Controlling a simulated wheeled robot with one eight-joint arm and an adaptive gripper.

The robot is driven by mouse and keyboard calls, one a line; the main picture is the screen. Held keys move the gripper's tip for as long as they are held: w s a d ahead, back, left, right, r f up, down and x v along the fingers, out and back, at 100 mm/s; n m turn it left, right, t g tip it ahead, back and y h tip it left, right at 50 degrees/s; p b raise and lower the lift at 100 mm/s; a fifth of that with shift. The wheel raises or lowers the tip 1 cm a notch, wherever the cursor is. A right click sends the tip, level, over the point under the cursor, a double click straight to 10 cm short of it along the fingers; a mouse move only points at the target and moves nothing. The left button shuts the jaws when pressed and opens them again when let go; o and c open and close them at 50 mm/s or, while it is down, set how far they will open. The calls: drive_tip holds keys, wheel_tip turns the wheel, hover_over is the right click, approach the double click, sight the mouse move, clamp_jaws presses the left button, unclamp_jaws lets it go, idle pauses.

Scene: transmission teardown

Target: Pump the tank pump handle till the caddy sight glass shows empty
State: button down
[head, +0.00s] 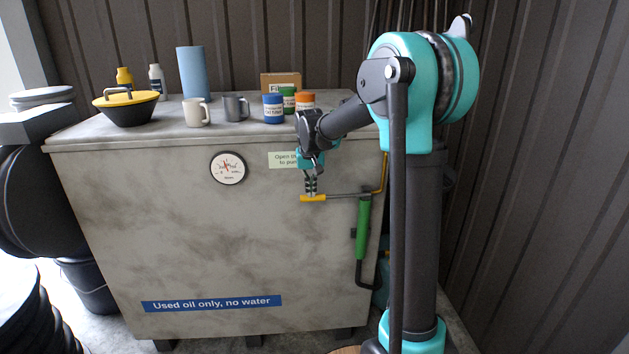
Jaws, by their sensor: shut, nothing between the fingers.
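The used-oil tank (180,240) is a large grey stained box. On its right front is a green pump (362,230) with a grey lever running left to a yellow handle grip (313,198). My gripper (311,191) points down at the yellow grip, its fingertips just above or touching it; I cannot tell which. The fingers are shut with nothing between them. A round white dial (227,168) with a red mark is on the tank front; its reading is too small to tell. I cannot make out the caddy or its sight glass; my arm covers the area to the right.
On the tank top stand a black funnel with yellow lid (126,107), a white mug (196,113), a grey mug (236,107), a blue roll (193,74) and several small containers. A yellow pipe (383,172) rises beside the pump.

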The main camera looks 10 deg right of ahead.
wheel_tip(320, 180, down, 2)
drive_tip(key=shift+a+f, duration=0.1)
drive_tip(key=shift+a, duration=0.05)
drive_tip(key=shift+f, duration=0.1)
drive_tip(key=shift+s+f, duration=0.1)
drive_tip(key=shift+s, duration=0.05)
idle(0.4)
drive_tip(key=shift+a+r, duration=0.1)
drive_tip(key=shift+r, duration=0.35)
wheel_tip(320, 180, up, 13)
drive_tip(key=s+a, duration=0.1)
drive_tip(key=s, duration=0.1)
drive_tip(key=shift+s, duration=0.2)
